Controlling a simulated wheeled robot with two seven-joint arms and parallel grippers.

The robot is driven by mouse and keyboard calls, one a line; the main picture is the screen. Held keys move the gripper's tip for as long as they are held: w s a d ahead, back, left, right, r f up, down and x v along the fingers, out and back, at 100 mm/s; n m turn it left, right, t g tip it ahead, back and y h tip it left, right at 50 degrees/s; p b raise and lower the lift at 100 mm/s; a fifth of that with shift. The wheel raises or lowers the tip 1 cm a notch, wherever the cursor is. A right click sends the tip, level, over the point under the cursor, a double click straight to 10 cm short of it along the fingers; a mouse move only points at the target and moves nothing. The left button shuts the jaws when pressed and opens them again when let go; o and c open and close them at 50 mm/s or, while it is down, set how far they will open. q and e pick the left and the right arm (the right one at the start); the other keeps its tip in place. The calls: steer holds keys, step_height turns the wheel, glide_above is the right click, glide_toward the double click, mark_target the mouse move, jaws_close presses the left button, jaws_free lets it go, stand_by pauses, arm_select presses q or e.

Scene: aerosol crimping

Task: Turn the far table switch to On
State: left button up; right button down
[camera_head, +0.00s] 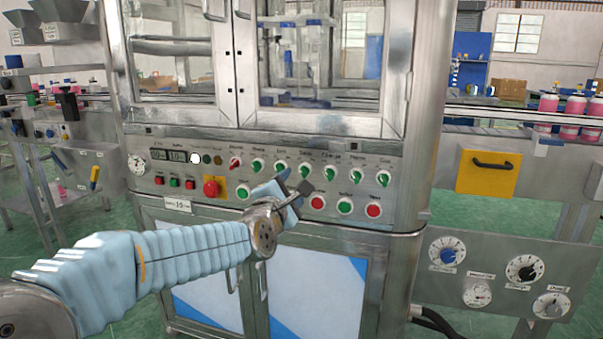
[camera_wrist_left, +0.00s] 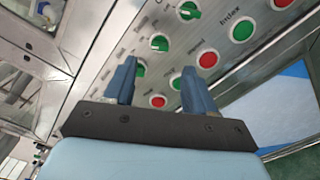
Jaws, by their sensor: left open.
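A row of rotary switches runs along the upper part of the steel machine's control panel. The leftmost knob (camera_head: 235,163) is red; the others are green, such as one near the middle (camera_head: 304,171) and the rightmost one (camera_head: 384,178). Their labels are too blurred for me to tell surely which is the far table switch. My left gripper (camera_head: 295,182) is open and empty, in front of the panel just below the middle switches. In the left wrist view, my gripper (camera_wrist_left: 160,72) points at the panel, with a green switch (camera_wrist_left: 159,44) beyond the gap between its fingers.
Green and red push buttons (camera_head: 345,206) sit below the switches. A red emergency stop (camera_head: 211,187) is at the panel's left. Glass doors (camera_head: 315,55) rise above the panel. A conveyor with pink bottles (camera_head: 573,106) and a lower dial panel (camera_head: 495,270) are at right.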

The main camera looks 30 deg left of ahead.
mark_target(302, 174)
arm_select(q)
steer(key=p+x, duration=0.2)
steer(key=x, duration=0.5)
steer(key=shift+w, duration=0.1)
jaws_close()
